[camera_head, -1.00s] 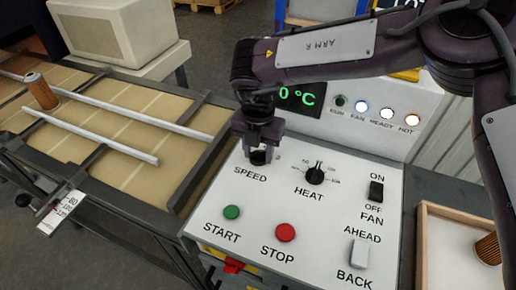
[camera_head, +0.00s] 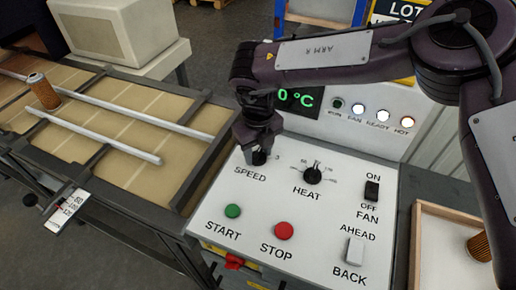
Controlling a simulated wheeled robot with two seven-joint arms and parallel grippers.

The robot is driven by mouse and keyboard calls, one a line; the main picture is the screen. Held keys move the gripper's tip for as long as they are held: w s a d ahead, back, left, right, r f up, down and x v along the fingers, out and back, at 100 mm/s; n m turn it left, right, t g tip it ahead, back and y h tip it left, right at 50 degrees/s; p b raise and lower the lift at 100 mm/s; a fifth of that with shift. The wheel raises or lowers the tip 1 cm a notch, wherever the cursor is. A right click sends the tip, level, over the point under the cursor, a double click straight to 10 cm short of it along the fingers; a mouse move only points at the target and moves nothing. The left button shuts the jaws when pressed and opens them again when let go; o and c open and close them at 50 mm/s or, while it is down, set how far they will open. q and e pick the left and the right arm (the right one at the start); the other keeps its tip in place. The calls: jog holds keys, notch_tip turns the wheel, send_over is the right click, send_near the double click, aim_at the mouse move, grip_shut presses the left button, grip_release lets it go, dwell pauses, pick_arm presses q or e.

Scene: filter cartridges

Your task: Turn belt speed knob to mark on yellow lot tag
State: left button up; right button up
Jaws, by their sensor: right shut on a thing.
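My right gripper (camera_head: 259,147) reaches down over the control panel (camera_head: 325,222) and is shut on the black speed knob (camera_head: 259,157), above the word SPEED. The gripper hides most of the knob and its scale; only a digit 3 shows to its right. I cannot tell where the knob points. A yellow sign with LOT on a dark label (camera_head: 401,10) is partly in view at the top right, cut by the frame and my arm; its mark cannot be read. My left gripper is not in view.
The heat knob (camera_head: 312,175), green start button (camera_head: 233,211), red stop button (camera_head: 284,231), fan switch (camera_head: 372,191) and ahead/back switch (camera_head: 355,249) are close by. A conveyor (camera_head: 125,175) with a filter cartridge (camera_head: 43,92) lies left. A wooden tray (camera_head: 446,250) holds another cartridge (camera_head: 480,246).

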aim_at(258, 152)
jog(key=n, duration=0.6)
jog(key=shift+w+r+n+p, duration=0.1)
jog(key=shift+n+p, duration=0.2)
jog(key=shift+p, duration=0.05)
jog(key=n, duration=0.5)
jog(key=shift+n, duration=0.3)
jog(key=o, duration=1)
notch_tip(258, 152, up, 8)
jog(key=shift+f+b, duration=0.15)
jog(key=shift+b, duration=0.5)
